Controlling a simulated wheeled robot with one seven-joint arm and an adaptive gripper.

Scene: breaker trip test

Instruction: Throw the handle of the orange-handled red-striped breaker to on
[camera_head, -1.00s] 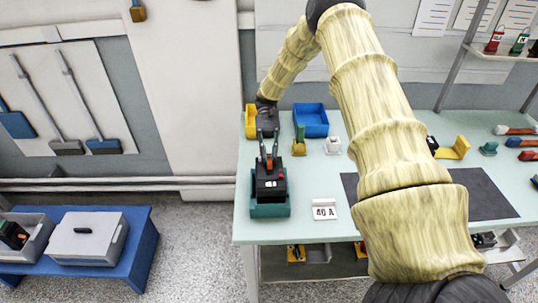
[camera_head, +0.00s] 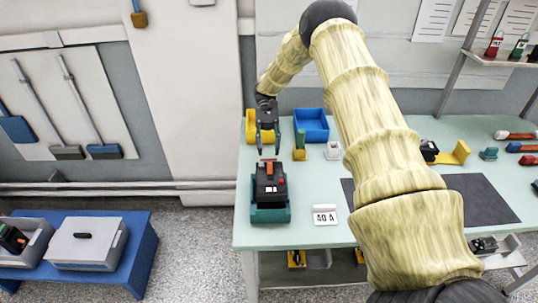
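A black breaker (camera_head: 270,190) with an orange handle (camera_head: 269,170) and a small red mark on its right sits upright in a teal holder (camera_head: 270,214) at the bench's left front. Whether it has a red stripe is too small to tell. My gripper (camera_head: 268,153) points down, just behind and above the breaker. Its two fingers are spread with nothing between them, and they appear apart from the handle.
A dark mat (camera_head: 484,199) lies to the right. My arm hides mid-bench.

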